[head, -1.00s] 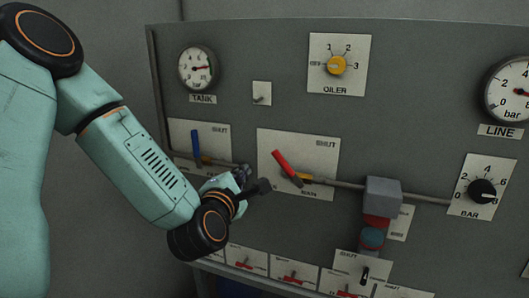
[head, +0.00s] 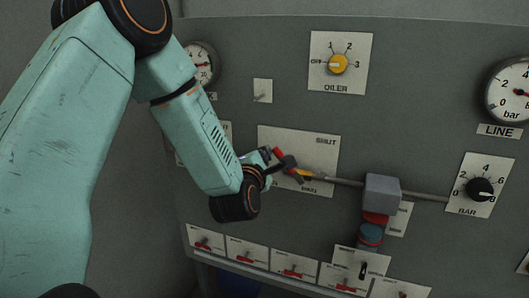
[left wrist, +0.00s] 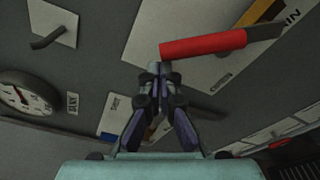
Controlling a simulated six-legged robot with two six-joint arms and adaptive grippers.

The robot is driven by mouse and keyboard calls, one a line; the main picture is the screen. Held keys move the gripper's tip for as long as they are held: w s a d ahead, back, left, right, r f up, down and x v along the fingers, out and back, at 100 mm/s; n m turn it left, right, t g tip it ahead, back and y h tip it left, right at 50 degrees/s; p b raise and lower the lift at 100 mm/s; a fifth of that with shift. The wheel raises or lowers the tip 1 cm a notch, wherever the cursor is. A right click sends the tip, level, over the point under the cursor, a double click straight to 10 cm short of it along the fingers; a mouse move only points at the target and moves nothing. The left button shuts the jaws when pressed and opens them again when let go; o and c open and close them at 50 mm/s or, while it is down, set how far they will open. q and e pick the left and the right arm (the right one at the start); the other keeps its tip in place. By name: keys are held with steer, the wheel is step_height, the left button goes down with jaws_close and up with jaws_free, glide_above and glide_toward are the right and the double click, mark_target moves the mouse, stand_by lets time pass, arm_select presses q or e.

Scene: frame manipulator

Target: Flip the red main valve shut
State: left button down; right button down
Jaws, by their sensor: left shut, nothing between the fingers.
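The red main valve handle (head: 278,153) is on the plate marked SHUT (head: 325,160) in the middle of the panel. It slants up and to the left from its yellow pivot, and my gripper hides part of it. My left gripper (head: 289,162) is shut and empty, with its tips at the handle. In the left wrist view the red handle (left wrist: 203,45) lies just beyond the closed fingertips (left wrist: 160,68), to their upper right. I cannot tell whether they touch. My right gripper is not in view.
A pipe (head: 425,195) runs right from the valve to a grey block (head: 382,190). Several small red switches (head: 291,271) line the bottom. The oiler knob (head: 338,64) and toggle (head: 262,92) are above. My left arm covers the panel's left part.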

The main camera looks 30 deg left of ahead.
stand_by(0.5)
arm_select(q)
steer(key=shift+d+r+m, duration=0.25)
steer(key=shift+m, duration=0.15)
steer(key=w+d+r+m+t+b, duration=0.1)
steer(key=d+r+m+b, duration=0.2)
steer(key=d+m, duration=0.3)
steer(key=shift+w+d+r+m+y, duration=0.2)
steer(key=shift+w+r+m+y, duration=0.1)
steer(key=shift+m, duration=0.3)
stand_by(0.4)
